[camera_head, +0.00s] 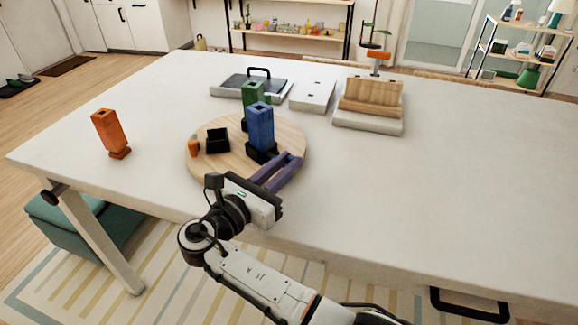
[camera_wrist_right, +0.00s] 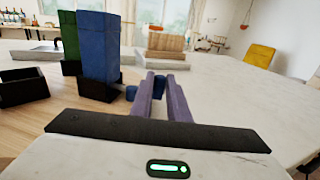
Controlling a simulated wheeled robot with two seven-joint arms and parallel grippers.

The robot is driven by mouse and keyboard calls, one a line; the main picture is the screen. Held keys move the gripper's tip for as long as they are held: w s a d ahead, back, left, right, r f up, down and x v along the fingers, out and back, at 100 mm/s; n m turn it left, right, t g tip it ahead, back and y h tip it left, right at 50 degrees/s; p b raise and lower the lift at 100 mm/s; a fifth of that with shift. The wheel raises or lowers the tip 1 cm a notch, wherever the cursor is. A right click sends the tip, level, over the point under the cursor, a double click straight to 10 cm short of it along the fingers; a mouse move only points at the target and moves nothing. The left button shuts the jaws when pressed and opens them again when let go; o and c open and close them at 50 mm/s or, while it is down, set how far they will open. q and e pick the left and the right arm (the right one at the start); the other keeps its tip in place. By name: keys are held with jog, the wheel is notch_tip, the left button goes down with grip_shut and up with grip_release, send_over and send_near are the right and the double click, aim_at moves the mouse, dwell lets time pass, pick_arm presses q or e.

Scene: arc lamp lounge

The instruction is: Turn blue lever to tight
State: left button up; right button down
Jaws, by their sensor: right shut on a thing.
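A round wooden board (camera_head: 228,128) lies on the white table. On it a blue upright block (camera_head: 260,126) stands in a black base, in front of a green block (camera_head: 254,92). In the right wrist view the blue block (camera_wrist_right: 98,48) stands left of my fingers. My right gripper (camera_head: 292,158) has purple fingers at the right side of the blue block's base. In the wrist view the gripper (camera_wrist_right: 163,84) is shut on a small blue piece (camera_wrist_right: 160,86), seemingly the blue lever. Most of the lever is hidden by the fingers. My left gripper is out of view.
On the board are an empty black holder (camera_head: 217,141) and a small orange piece (camera_head: 193,147). An orange block (camera_head: 108,132) stands at the table's left. Behind are a tray with a black handle (camera_head: 258,73), a white box (camera_head: 313,96) and a wooden rack (camera_head: 373,95). The table's right side is clear.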

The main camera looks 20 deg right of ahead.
jog(key=shift+a+r+m+g+h, duration=0.1)
jog(key=shift+a+m+g+h, duration=0.05)
jog(key=shift+m+g+h, duration=0.3)
jog(key=c, duration=1.7)
grip_release()
notch_tip(320, 180, up, 10)
